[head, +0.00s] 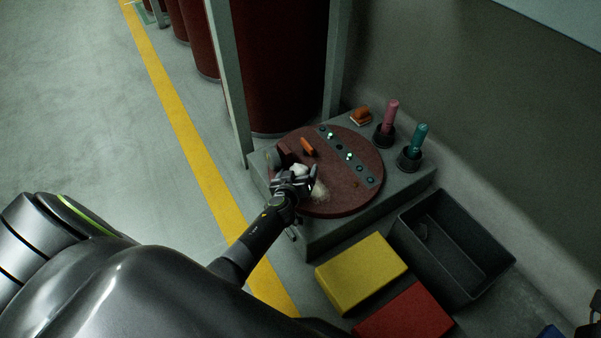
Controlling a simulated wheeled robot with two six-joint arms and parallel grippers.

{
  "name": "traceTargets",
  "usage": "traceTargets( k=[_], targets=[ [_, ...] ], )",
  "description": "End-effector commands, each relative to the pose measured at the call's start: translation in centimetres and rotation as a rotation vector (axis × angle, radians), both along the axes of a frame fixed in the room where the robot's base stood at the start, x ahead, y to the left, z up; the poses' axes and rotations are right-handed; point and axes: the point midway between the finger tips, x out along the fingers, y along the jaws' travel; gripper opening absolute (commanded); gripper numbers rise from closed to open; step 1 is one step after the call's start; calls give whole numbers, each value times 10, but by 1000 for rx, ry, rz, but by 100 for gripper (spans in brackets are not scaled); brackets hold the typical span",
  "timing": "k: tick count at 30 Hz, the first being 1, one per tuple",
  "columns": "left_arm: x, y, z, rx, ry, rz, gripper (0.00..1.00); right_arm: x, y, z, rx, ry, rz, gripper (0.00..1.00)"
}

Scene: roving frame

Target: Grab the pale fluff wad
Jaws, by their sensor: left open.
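A pale fluff wad (320,191) lies on the round brown board (345,205), near its front left edge. My left gripper (306,176) reaches over the front left part of the board and is open, right beside the wad. A second whitish lump (300,169) shows just behind the fingers, partly hidden by them. Whether the fingers touch either pale thing is too small to tell. My right gripper is not in view.
The board lies on a grey block (405,190) with an orange piece (308,147), a dark strip (358,170), and pink (391,115) and teal (419,137) handles in dark cups. A yellow box (361,272), a red box (405,315) and a dark open bin (482,238) stand in front.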

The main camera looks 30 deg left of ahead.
Motion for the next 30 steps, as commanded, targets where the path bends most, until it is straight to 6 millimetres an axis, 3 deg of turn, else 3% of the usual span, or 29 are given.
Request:
traceTargets(
  k=[4,14,23,30],
  targets=[
    [0,0,0,0,0,0,84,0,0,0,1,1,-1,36],
    [-1,0,0,-1,1,0,41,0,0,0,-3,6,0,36],
    [-1,0,2,-1,1,0,40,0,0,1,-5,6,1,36],
    [-1,0,28,-2,0,1,40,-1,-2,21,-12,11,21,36]
  ],
)
